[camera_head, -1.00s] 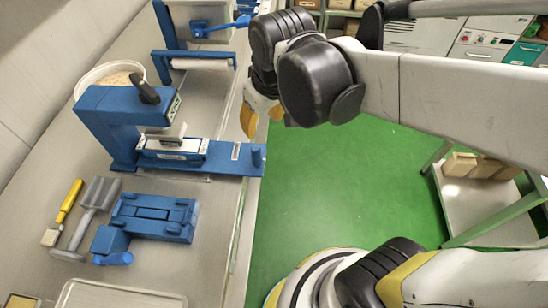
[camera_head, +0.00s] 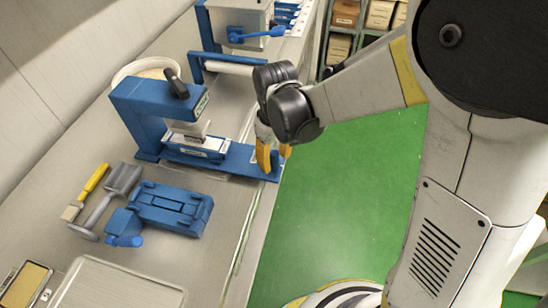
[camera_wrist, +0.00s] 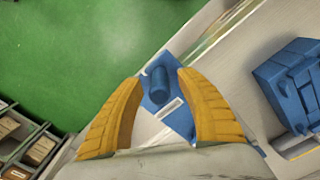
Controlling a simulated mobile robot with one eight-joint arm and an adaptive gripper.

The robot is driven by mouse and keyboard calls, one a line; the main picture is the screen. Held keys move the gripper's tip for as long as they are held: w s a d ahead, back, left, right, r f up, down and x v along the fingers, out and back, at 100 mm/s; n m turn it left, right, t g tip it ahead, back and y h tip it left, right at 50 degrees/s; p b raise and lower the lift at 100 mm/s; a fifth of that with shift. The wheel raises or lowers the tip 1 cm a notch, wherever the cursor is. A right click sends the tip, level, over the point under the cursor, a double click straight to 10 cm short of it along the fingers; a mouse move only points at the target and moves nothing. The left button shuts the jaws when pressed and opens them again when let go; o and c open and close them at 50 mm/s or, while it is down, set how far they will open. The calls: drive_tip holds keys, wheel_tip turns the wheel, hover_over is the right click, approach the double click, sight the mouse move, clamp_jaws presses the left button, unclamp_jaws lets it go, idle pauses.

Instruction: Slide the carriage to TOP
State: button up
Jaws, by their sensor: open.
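A blue press (camera_head: 142,98) with a dark lever stands on the counter. A blue carriage with white label strips (camera_head: 195,147) sits under its pressing block. A blue flat bar (camera_head: 238,158) runs right from it to the counter edge. An upright blue peg (camera_wrist: 158,85) stands near the bar's outer end, beside a pale slot or label. My gripper (camera_head: 270,158) is over this end, yellow fingers open and pointing down. In the wrist view the fingers (camera_wrist: 158,77) spread to either side of the peg, with gaps and no visible contact. I cannot read any TOP mark.
A blue fixture (camera_head: 170,207) lies nearer on the counter, also at right in the wrist view (camera_wrist: 290,80). A white roller (camera_head: 228,68) stands behind the press. Green floor is open at right.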

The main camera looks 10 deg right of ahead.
drive_tip(key=shift+f+b, duration=0.3)
drive_tip(key=shift+f, duration=1.05)
clamp_jaws()
drive_tip(key=w+d, duration=0.3)
drive_tip(key=w, duration=0.6)
drive_tip(key=w+d, duration=0.4)
drive_tip(key=w, duration=0.5)
drive_tip(key=shift+w, duration=0.35)
